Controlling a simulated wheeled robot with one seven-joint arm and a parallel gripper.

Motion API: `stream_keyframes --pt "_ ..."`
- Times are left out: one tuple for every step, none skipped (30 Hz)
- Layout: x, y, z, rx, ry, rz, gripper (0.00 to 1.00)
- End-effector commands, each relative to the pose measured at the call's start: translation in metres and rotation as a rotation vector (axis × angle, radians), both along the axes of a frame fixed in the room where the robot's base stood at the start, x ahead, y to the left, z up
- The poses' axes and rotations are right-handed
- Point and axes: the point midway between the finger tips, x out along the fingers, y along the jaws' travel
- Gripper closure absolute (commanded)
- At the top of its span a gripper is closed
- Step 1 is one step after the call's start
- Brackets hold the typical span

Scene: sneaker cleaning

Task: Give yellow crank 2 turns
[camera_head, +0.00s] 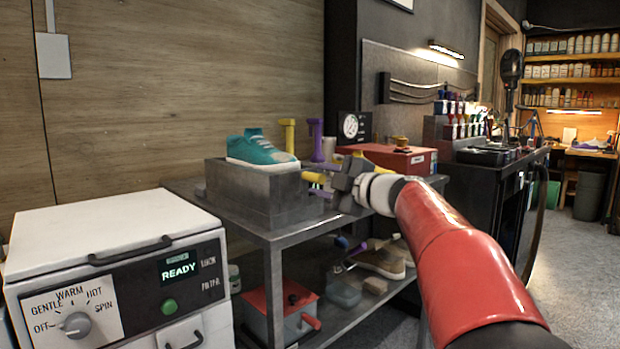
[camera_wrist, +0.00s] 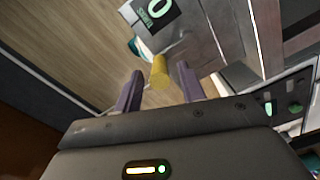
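The yellow crank handle (camera_head: 314,177) shows at the right end of a grey metal box (camera_head: 245,192) on the bench. In the wrist view its round yellow grip (camera_wrist: 159,72) lies between my two purple fingertips, with a gap on each side. My gripper (camera_head: 322,181) is open, reaching in from the right beside the box; it also shows in the wrist view (camera_wrist: 159,72). A teal sneaker (camera_head: 258,150) sits in the top of the box. The crank's arm and axle are mostly hidden in the head view. A small display reading 0 (camera_wrist: 155,10) shows in the wrist view.
A yellow post (camera_head: 289,134) and a purple post (camera_head: 316,140) stand behind the box. A red box (camera_head: 407,159) is behind my gripper. A white machine reading READY (camera_head: 110,260) stands at the front left. The lower shelf holds shoes and containers.

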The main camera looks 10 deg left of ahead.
Motion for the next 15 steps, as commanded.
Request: stream_keyframes --pt "0.0 -0.0001 0.0001 0.0 0.0 0.0 0.6" --pt "-0.0001 -0.0002 0.0001 0.0 0.0 0.0 0.6" --pt "-0.0001 -0.0002 0.0002 0.0 0.0 0.0 0.64" --pt "-0.0001 -0.0002 0.0002 0.0 0.0 0.0 0.68" --pt "-0.0001 -0.0003 0.0002 0.0 0.0 0.0 0.72" --pt "-0.0001 -0.0003 0.0002 0.0 0.0 0.0 0.77" --pt "-0.0001 -0.0003 0.0002 0.0 0.0 0.0 0.81" --pt "-0.0001 -0.0003 0.0002 0.0 0.0 0.0 0.85" --pt "-0.0002 -0.0004 0.0002 0.0 0.0 0.0 0.87" --pt "-0.0002 -0.0004 0.0002 0.0 0.0 0.0 0.87" --pt "-0.0002 -0.0004 0.0002 0.0 0.0 0.0 0.87" --pt "-0.0002 -0.0004 0.0002 0.0 0.0 0.0 0.87" --pt "-0.0001 -0.0004 0.0001 0.0 0.0 0.0 0.87" --pt "0.0001 -0.0006 -0.0001 0.0 0.0 0.0 0.87" --pt "0.0008 -0.0011 -0.0003 0.0 0.0 -0.001 0.87"
